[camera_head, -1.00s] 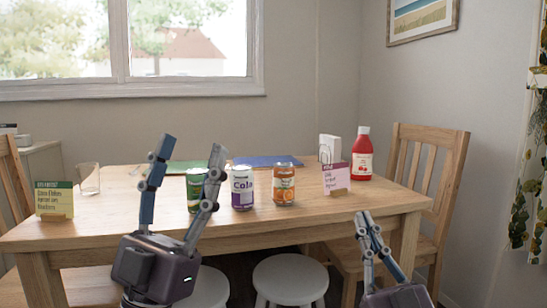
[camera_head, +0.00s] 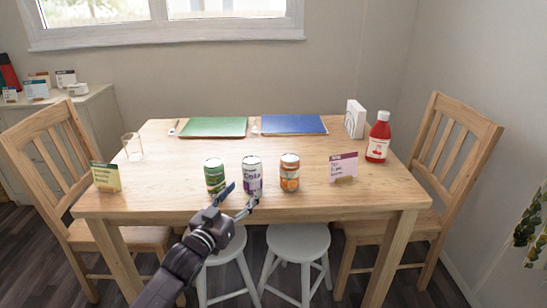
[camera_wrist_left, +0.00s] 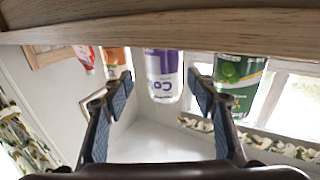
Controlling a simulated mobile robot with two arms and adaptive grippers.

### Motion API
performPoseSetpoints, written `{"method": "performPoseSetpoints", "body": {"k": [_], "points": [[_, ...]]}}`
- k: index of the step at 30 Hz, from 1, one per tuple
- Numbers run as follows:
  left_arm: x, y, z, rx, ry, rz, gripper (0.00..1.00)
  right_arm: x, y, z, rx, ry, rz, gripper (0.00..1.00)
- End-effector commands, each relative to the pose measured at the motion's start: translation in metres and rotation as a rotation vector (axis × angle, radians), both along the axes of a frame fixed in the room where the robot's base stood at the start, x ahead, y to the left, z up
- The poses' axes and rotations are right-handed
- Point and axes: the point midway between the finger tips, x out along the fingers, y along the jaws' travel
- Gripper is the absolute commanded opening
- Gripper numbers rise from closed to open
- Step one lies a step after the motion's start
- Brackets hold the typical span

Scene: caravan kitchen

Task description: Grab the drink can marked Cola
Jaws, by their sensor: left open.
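The Cola can (camera_head: 252,172), white and purple, stands upright near the table's front edge, between a green can (camera_head: 214,176) and an orange can (camera_head: 289,172). My left gripper (camera_head: 241,196) is at the front edge, just in front of the Cola can, with its fingers spread and empty. In the left wrist view, which is upside down, the Cola can (camera_wrist_left: 163,72) shows between the two open fingers (camera_wrist_left: 160,80), beyond their tips. The green can (camera_wrist_left: 238,78) is to its right there. My right gripper is not in view.
The wooden tabletop's edge (camera_wrist_left: 150,32) crosses the top of the wrist view. A ketchup bottle (camera_head: 378,138), a pink card (camera_head: 343,167), a yellow-green card (camera_head: 106,177) and a glass (camera_head: 132,147) stand on the table. Stools (camera_head: 297,242) and chairs surround it.

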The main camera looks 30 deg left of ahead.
Motion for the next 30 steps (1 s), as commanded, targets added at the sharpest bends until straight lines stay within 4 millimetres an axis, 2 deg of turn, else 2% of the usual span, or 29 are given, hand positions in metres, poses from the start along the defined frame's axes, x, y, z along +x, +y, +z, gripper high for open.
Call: {"method": "performPoseSetpoints", "body": {"k": [1,2,5,16,24,30], "points": [[-0.002,0.006,0.0,-0.001,0.018,0.009,0.53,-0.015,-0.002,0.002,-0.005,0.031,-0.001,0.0],[-0.003,0.008,-0.002,-0.001,0.025,0.012,0.53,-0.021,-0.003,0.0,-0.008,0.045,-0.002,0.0],[-0.002,0.012,-0.005,-0.002,0.035,0.018,0.53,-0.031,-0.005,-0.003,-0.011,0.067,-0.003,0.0],[0.031,0.015,-0.006,-0.001,0.033,0.017,0.53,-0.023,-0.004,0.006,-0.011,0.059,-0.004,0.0],[0.066,0.018,-0.004,0.0,0.033,0.016,0.53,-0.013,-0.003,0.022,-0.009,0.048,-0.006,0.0],[0.074,0.019,-0.004,-0.001,0.034,0.016,0.53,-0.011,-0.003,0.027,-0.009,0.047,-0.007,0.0]]}}
